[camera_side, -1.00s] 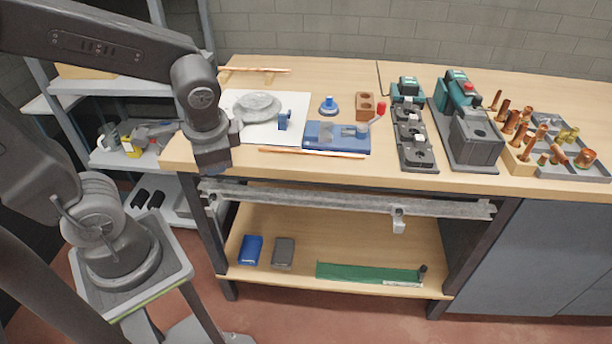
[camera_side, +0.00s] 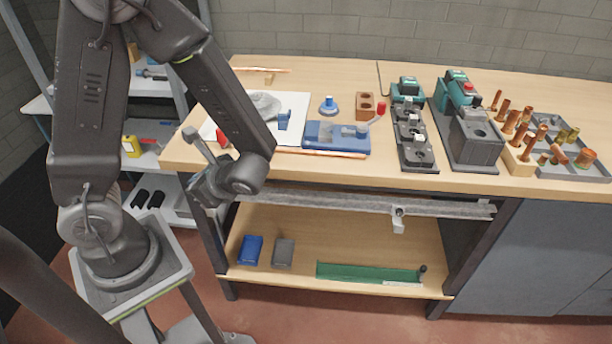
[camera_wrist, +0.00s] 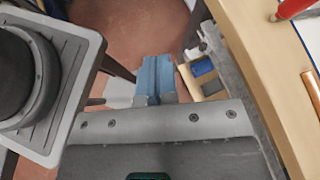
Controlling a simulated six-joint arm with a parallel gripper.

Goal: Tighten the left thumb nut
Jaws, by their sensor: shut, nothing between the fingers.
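My gripper (camera_wrist: 157,80) shows in the wrist view as two blue-grey fingers side by side, shut and empty, over the floor just off the bench front. In the side view my folded wrist is in front of the bench's left front corner, and the fingertips cannot be made out. A grey rail (camera_side: 330,201) runs under the bench's front edge, with a pale bracket (camera_side: 398,222) hanging from its right part. The rail's left end is hidden behind my wrist.
The bench top (camera_side: 300,170) holds a copper pipe (camera_side: 320,152) near its front edge, a blue fixture (camera_side: 337,137) and a red-handled tool (camera_side: 222,138). The lower shelf bears a blue box (camera_side: 250,249) and a grey box (camera_side: 283,253). Open floor lies before the bench.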

